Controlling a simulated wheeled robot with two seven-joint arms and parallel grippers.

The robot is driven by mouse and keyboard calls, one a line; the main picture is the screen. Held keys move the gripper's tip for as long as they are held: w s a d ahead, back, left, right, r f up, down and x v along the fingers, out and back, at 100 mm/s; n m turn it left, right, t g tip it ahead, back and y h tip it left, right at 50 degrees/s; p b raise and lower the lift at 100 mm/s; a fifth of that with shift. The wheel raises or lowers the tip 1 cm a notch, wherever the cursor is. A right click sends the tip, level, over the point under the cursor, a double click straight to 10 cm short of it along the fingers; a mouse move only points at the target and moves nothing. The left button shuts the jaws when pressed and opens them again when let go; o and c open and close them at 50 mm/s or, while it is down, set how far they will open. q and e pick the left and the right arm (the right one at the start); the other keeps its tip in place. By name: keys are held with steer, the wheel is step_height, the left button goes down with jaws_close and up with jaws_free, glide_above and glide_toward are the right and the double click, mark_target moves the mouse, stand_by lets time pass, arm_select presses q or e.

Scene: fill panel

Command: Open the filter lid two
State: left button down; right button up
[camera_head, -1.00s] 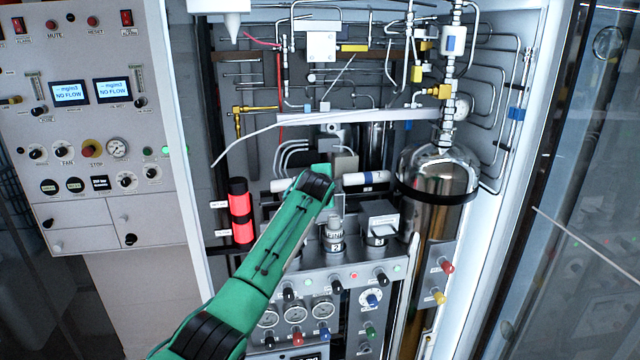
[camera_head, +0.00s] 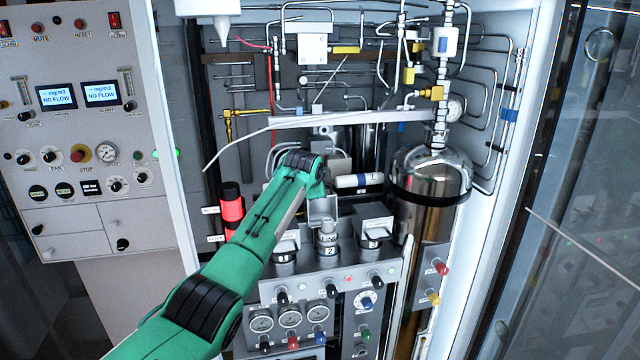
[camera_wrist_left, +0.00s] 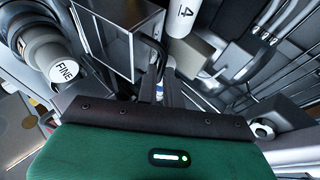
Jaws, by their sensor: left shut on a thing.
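Filter two is the upright grey canister (camera_head: 327,240) with a "2" label, in the middle of a row on the front unit. Its cap, marked FINE (camera_wrist_left: 64,70), shows at the left of the wrist view. Lid two is a grey metal box-shaped cover (camera_head: 322,208), raised behind the canister top, which is uncovered. In the wrist view this lid (camera_wrist_left: 112,38) is tilted beside the cap. My left gripper (camera_wrist_left: 162,92) is shut on the lid at its edge; the exact contact is partly hidden by the wrist housing. My right gripper is in neither view.
Neighbouring box-shaped lids stand at left (camera_head: 287,242) and right (camera_head: 375,227). A white cylinder (camera_head: 358,181) and pipes lie close behind. A steel tank (camera_head: 430,175) stands at right, a red-banded cylinder (camera_head: 232,210) at left. Gauges and knobs (camera_head: 290,317) sit below.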

arm_select(q)
steer(key=c, duration=1.9)
jaws_free()
steer(key=shift+w+a+r+t, duration=0.1)
steer(key=shift+w+r+t, duration=0.05)
steer(key=shift+r, duration=0.45)
steer(key=shift+w+a+r+t, duration=0.1)
steer(key=shift+r+t, duration=0.05)
steer(key=shift+r, duration=0.4)
steer(key=o, duration=0.3)
steer(key=shift+w+f, duration=0.15)
steer(key=shift+w, duration=0.05)
steer(key=shift+o, duration=0.3)
steer(key=shift+f, duration=0.2)
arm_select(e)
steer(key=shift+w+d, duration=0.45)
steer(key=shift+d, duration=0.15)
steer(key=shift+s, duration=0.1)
arm_select(q)
steer(key=shift+s+r+b, duration=0.15)
steer(key=shift+s+b, duration=0.3)
steer(key=shift+b, duration=0.15)
steer(key=b+v, duration=0.6)
steer(key=v, duration=0.6)
steer(key=shift+s+r, duration=0.15)
steer(key=shift+r, duration=0.1)
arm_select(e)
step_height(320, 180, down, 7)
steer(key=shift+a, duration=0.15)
